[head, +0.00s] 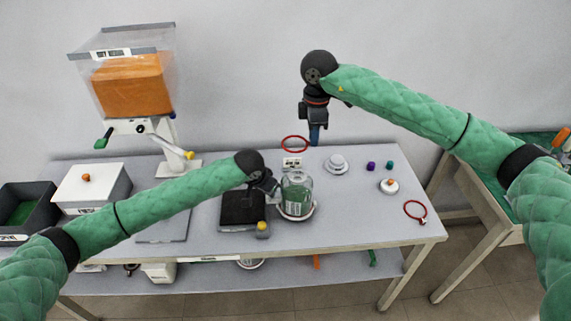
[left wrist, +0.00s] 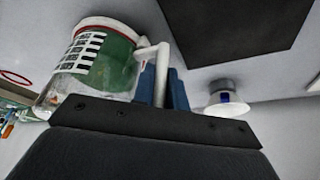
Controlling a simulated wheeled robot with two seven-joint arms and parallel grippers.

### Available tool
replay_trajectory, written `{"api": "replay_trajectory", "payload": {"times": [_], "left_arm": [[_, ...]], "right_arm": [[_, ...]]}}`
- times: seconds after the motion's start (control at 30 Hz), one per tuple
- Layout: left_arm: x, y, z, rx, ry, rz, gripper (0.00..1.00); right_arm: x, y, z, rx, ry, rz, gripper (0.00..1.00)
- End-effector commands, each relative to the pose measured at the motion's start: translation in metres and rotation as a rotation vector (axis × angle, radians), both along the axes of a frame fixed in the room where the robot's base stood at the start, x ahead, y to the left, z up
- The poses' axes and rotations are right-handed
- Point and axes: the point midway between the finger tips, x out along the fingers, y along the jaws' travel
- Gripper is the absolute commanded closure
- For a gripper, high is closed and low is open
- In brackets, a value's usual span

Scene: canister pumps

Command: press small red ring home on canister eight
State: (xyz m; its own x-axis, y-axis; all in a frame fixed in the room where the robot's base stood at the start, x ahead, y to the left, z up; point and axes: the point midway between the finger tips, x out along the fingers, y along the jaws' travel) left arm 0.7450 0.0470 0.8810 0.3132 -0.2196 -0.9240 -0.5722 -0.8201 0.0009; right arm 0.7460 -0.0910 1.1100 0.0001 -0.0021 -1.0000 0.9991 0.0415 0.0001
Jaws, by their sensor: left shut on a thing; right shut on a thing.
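A clear glass canister (head: 297,197) with green contents stands on a round white base with a reddish rim, near the table's middle. My left gripper (head: 268,186) is beside it on its left. In the left wrist view its blue fingers (left wrist: 163,88) are shut on the canister's white handle (left wrist: 160,62). My right gripper (head: 315,133) is up behind the canister, fingers pointing down. A red ring (head: 294,137) is at its fingertips, above and behind the canister and apart from it. Another red ring (head: 411,217) lies on the table at the right. The canister's number is not legible.
A round white lid-like piece (head: 337,163) lies right of the canister, with purple (head: 371,167) and green (head: 390,165) knobs beyond it. A black scale (head: 240,207) is close on the left. An orange-filled dispenser (head: 133,85) stands at the back left.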

Motion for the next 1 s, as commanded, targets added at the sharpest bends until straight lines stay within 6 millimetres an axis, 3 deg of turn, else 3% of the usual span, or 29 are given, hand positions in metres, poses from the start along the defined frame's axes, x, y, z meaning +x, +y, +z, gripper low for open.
{"api": "replay_trajectory", "payload": {"times": [0.23, 0.67, 1.0], "left_arm": [[0.0, 0.0, 0.0, 0.0, 0.0, 0.0, 1.0], [0.0, 0.0, 0.0, 0.0, 0.0, 0.0, 1.0], [0.0, 0.0, 0.0, 0.0, 0.0, 0.0, 1.0]], "right_arm": [[-0.001, -0.01, -0.038, -0.004, 0.002, -0.056, 1.0], [-0.001, -0.011, -0.041, -0.006, 0.001, -0.063, 1.0], [-0.002, -0.011, -0.057, -0.006, 0.002, -0.063, 1.0]]}}
